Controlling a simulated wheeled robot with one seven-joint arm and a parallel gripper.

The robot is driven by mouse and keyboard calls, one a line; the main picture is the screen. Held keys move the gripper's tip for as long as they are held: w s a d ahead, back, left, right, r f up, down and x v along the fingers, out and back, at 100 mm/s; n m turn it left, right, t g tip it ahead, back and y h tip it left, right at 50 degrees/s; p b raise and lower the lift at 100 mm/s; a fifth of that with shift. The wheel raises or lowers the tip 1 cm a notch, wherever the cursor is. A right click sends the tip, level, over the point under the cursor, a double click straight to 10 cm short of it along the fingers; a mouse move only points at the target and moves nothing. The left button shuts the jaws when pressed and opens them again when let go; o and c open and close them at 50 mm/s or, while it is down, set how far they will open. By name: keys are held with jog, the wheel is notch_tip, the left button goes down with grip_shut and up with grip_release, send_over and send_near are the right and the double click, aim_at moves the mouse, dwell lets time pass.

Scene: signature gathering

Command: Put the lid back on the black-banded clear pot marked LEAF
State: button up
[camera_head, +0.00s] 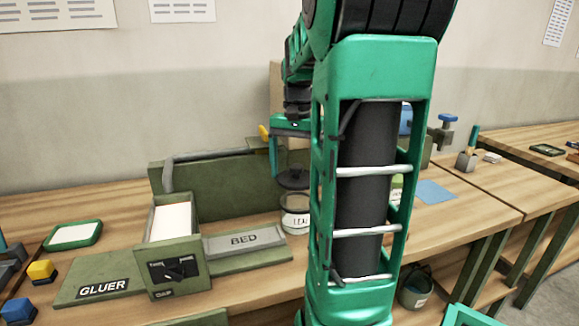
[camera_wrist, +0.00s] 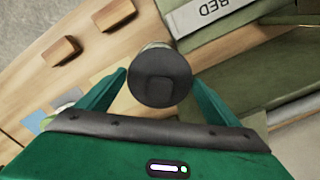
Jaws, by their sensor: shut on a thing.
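The clear pot marked LEAF (camera_head: 296,221) stands upright on the bench behind the BED block, partly hidden by my arm in the head view. The dark round lid (camera_head: 293,180) with a raised knob is directly over the pot's mouth, roughly level.
The green BED block (camera_head: 243,240) and a tall green panel (camera_head: 215,185) stand close left of the pot. A blue sheet (camera_head: 434,191) lies to the right.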

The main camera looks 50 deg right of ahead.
aim_at(298, 179)
jog(key=shift+s+d+f, duration=0.1)
jog(key=shift+f, duration=1.15)
jog(key=shift+s+d+f, duration=0.1)
jog(key=shift+f, duration=1.2)
jog(key=shift+s+a, duration=0.1)
jog(key=shift+a, duration=0.1)
jog(key=shift+f, duration=0.15)
dwell(0.6)
jog(key=o, duration=1)
jog(key=shift+r, duration=3.5)
